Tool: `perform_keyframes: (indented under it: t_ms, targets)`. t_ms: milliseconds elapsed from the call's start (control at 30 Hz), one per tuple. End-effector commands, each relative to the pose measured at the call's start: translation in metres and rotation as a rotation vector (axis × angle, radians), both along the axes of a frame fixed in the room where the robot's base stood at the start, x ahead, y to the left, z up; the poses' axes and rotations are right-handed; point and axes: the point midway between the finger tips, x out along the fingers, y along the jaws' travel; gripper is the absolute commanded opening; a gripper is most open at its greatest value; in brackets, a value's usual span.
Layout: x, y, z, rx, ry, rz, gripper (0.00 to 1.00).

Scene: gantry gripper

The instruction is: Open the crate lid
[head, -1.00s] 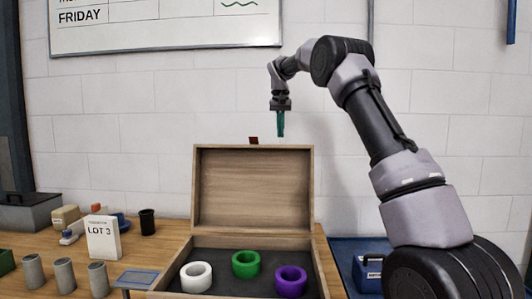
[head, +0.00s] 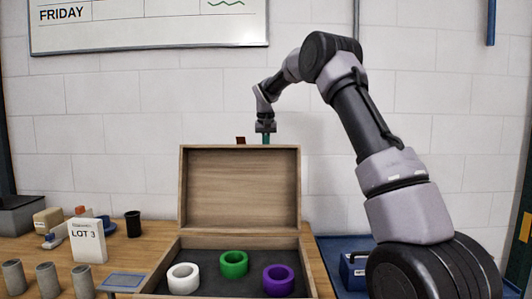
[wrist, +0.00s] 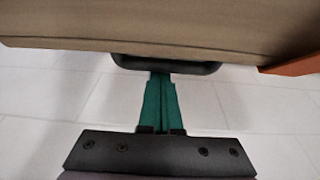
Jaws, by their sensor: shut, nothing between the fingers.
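The wooden crate (head: 310,262) stands on the bench with its lid (head: 228,186) raised about upright at the back, its inner face toward me. My gripper (head: 266,140) is at the lid's top edge, right of its middle. Its green fingers are shut together and empty; in the head view their tips are hidden behind the lid. In the wrist view, the fingers (wrist: 161,78) point at a dark rounded handle-like part (wrist: 170,66) beside the lid's wooden edge (wrist: 150,30). I cannot tell whether they touch it. A red-brown tab (head: 241,140) sticks up at the lid's top edge.
White (head: 184,278), green (head: 233,264) and purple (head: 278,280) rings lie in the crate. Left are grey cylinders (head: 48,280), a LOT 3 card (head: 88,242) and a black cup (head: 133,224). A blue box (head: 353,270) stands right. The wall is behind the lid.

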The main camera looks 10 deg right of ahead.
Motion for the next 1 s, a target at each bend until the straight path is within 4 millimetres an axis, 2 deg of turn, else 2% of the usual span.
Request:
perform_keyframes:
  t_ms: [467,667,1000]
  targets:
    - [-0.007,0.002,0.006,-0.005,-0.017,0.001,0.00]
    - [-0.032,0.008,0.023,-0.025,-0.108,0.003,0.00]
    - [-0.088,0.019,0.048,-0.048,-0.248,0.002,0.00]
